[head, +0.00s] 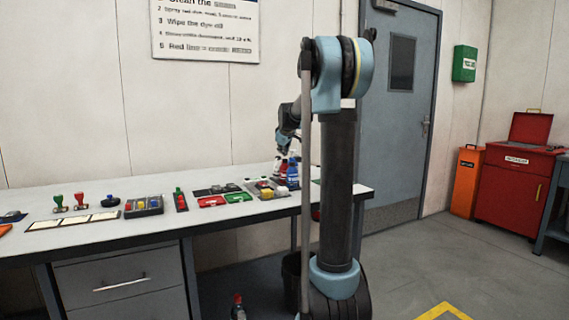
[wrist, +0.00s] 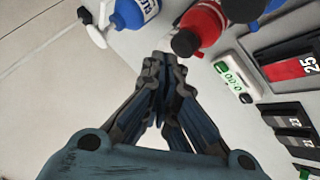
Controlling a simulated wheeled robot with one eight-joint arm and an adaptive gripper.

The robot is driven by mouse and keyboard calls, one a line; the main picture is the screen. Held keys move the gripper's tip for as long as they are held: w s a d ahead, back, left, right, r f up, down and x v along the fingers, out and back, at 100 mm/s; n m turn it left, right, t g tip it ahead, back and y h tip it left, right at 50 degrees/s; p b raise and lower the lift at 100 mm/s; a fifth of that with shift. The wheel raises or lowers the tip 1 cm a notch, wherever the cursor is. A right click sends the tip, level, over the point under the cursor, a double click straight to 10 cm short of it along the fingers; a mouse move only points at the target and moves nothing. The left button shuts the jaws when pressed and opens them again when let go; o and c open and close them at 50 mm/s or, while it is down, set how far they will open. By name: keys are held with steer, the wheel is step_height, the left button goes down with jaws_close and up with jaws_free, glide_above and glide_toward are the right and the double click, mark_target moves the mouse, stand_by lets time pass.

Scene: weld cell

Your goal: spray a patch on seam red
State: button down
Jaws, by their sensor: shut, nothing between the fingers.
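My gripper (wrist: 162,75) is shut and empty in the wrist view, its fingertips together just below a red bottle (wrist: 203,24) with a black cap. The red bottle stands in a cluster with a blue spray bottle (wrist: 135,12) that has a white nozzle. In the head view my gripper (head: 281,152) is small, above the bottles (head: 290,172) at the right end of the bench. I cannot make out the seam in either view.
The bench (head: 160,222) carries stamps (head: 81,200), a parts tray (head: 144,206) and red and green cards (head: 211,202). A green and white device (wrist: 234,78) lies beside the bottles. A bottle (head: 238,307) stands on the floor. A red cabinet (head: 508,190) is at right.

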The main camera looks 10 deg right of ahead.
steer(key=shift+r, duration=0.2)
steer(key=shift+r, duration=2.4)
steer(key=shift+s, duration=0.1)
steer(key=s+f+m+g, duration=0.2)
steer(key=s+f, duration=0.8)
steer(key=s, duration=0.8)
steer(key=s+f+m+g, duration=0.2)
steer(key=s+f+m, duration=0.2)
steer(key=s+f, duration=0.7)
steer(key=s+f+m+g, duration=0.2)
steer(key=s+f, duration=0.8)
steer(key=s, duration=1.7)
steer(key=shift+s+d+f+m+g, duration=0.15)
steer(key=shift+d+f+m+g, duration=0.25)
steer(key=shift+g, duration=0.1)
